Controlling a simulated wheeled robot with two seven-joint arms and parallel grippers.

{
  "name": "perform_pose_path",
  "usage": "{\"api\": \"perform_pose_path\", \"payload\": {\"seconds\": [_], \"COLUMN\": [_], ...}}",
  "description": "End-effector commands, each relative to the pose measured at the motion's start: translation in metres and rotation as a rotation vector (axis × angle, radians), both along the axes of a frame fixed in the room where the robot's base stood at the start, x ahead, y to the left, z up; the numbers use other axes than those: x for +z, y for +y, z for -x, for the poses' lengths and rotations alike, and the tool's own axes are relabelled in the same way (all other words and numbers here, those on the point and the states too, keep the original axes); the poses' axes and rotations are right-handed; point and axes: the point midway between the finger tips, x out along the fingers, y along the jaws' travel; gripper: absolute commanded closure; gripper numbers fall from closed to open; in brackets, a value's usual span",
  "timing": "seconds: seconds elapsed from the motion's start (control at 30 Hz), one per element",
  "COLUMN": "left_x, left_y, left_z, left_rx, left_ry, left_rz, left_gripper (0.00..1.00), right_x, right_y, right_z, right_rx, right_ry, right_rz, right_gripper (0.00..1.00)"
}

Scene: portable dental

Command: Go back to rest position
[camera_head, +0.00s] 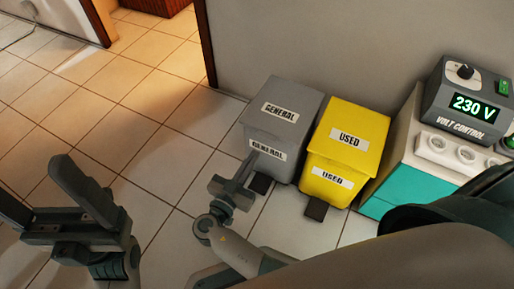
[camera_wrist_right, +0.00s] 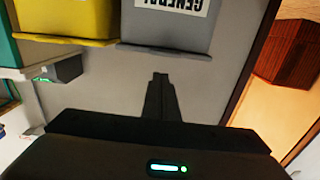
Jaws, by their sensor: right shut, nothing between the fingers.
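My right arm crosses the lower right of the head view.
The grey bin (camera_head: 279,134) labelled GENERAL and the yellow bin (camera_head: 357,130) labelled USED stand against the wall, each with a pedal. A volt control box (camera_head: 450,117) showing 230 V sits on a white and teal unit (camera_head: 393,184) at right. Tiled floor (camera_head: 110,110) is open at left, beside a doorway.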

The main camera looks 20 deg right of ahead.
Motion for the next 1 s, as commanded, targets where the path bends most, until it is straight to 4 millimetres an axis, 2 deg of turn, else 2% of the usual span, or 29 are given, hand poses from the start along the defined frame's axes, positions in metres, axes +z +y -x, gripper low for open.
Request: {"api": "perform_pose_path", "payload": {"seconds": [0.13,0.37,0.83,1.0], "left_x": [0.0001,-0.0003,-0.0025,-0.002], "left_y": [0.0001,0.0,-0.0001,-0.0001], "left_z": [0.0003,-0.0004,-0.0017,-0.0014], "left_rx": [0.0,0.0,0.002,0.001], "left_ry": [-0.001,0.001,0.004,0.003], "left_rz": [0.001,0.001,-0.007,-0.005], "left_gripper": [0.19,0.19,0.19,0.19], "right_x": [-0.004,-0.0048,-0.0049,-0.0094], "right_y": [0.0083,0.0106,0.0104,0.0121], "right_z": [0.0074,0.0095,0.0086,-0.0002], "right_rx": [0.0,0.0,0.002,0.046], "right_ry": [0.0,-0.001,0.001,0.04], "right_rz": [0.0,0.0,-0.001,-0.019], "right_gripper": [1.0,1.0,1.0,1.0]}}
